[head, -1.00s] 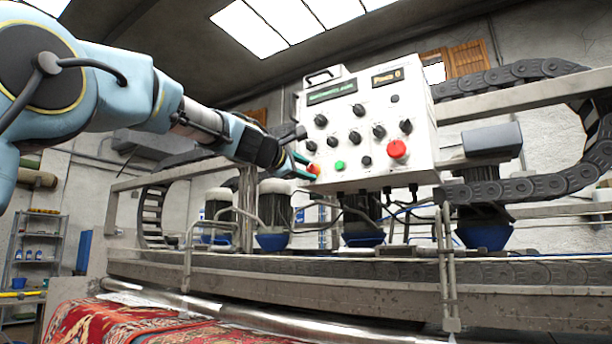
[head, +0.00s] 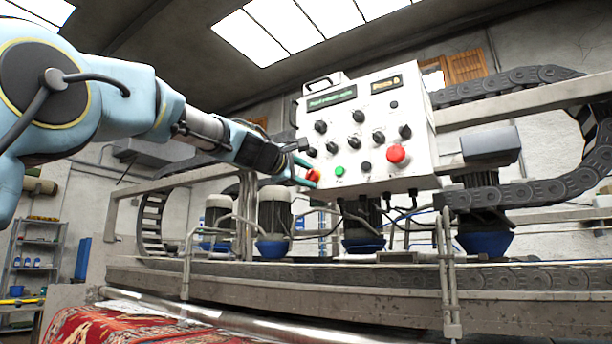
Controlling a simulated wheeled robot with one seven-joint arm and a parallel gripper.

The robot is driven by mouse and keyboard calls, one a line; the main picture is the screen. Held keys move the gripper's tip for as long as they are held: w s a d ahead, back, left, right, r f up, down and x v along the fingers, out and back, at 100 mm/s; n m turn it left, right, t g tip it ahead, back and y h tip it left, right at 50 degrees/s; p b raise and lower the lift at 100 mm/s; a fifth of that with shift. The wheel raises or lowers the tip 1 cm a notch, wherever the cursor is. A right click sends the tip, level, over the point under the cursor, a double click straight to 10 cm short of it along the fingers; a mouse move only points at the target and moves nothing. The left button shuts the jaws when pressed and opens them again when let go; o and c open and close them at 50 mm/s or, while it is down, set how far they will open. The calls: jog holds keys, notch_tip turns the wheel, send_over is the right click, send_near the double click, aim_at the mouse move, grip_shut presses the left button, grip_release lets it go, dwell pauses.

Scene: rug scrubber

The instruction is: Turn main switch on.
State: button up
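A white control panel (head: 372,132) hangs above the machine in the head view. At its lower left corner is a small red knob with some yellow (head: 314,175), which looks like the main switch. My gripper (head: 304,172) reaches in from the left, with its green-tipped fingers apart, one above and one below the level of this knob. The fingertips are at or very near the knob and partly cover it. I cannot tell whether they touch or grip it, nor which way the knob is turned.
The panel also bears several black knobs (head: 358,115), a green button (head: 340,171), a large red button (head: 397,154) and two displays, too small to read surely. Below are motors with blue bases (head: 274,248), a steel roller (head: 160,305) and a red patterned rug (head: 110,330). A cable chain (head: 540,188) is at right.

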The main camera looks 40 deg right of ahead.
jog(key=shift+o, duration=1.4)
jog(key=b+v, duration=0.4)
jog(key=v, duration=0.6)
jog(key=shift+a+b, duration=0.4)
